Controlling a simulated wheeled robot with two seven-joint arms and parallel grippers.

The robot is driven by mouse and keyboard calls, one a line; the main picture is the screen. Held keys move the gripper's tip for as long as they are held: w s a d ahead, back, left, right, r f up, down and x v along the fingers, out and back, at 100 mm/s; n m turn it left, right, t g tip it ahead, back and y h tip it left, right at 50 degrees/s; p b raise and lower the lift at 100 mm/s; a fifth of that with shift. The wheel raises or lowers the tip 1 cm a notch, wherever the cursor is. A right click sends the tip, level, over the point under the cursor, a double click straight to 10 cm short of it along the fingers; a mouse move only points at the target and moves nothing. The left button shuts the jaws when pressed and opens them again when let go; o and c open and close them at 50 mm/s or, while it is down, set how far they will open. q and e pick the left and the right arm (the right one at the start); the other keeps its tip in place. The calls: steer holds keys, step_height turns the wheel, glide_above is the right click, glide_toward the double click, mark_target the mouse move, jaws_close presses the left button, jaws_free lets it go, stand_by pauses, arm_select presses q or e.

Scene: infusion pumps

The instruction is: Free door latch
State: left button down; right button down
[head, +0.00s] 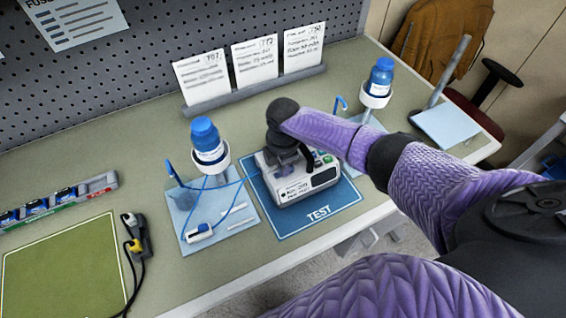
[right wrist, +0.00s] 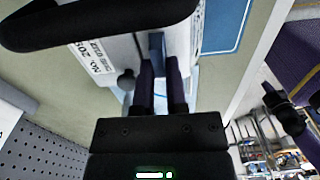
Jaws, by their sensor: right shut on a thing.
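The white infusion pump (head: 308,189) sits on the blue TEST mat (head: 318,217), its small display facing the front edge. My right gripper (right wrist: 160,66) is at the pump's side, its two dark fingers closed around a narrow blue-grey piece (right wrist: 157,42), which looks like the door latch. In the head view my right wrist and gripper (head: 288,158) come down over the pump's left part and hide the grip. A dark round knob (right wrist: 126,80) stands beside the fingers in the wrist view. My left gripper is out of view.
A blue-capped bottle (head: 207,140) in a holder stands left of the pump, with blue tubing over a light-blue mat (head: 246,215). Another bottle (head: 380,76) stands behind right. A green mat (head: 62,268) and a black-and-yellow cable clamp (head: 136,236) lie at left.

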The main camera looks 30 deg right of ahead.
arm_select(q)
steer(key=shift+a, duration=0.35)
arm_select(e)
steer(key=c, duration=0.7)
jaws_free()
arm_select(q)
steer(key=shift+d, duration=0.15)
arm_select(e)
steer(key=shift+o, duration=0.2)
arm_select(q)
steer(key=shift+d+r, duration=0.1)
arm_select(e)
steer(key=shift+r, duration=0.1)
arm_select(q)
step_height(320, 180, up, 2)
steer(key=p, duration=0.2)
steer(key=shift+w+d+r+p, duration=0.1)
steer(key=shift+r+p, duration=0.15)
steer(key=shift+p, duration=0.05)
arm_select(e)
step_height(320, 180, up, 10)
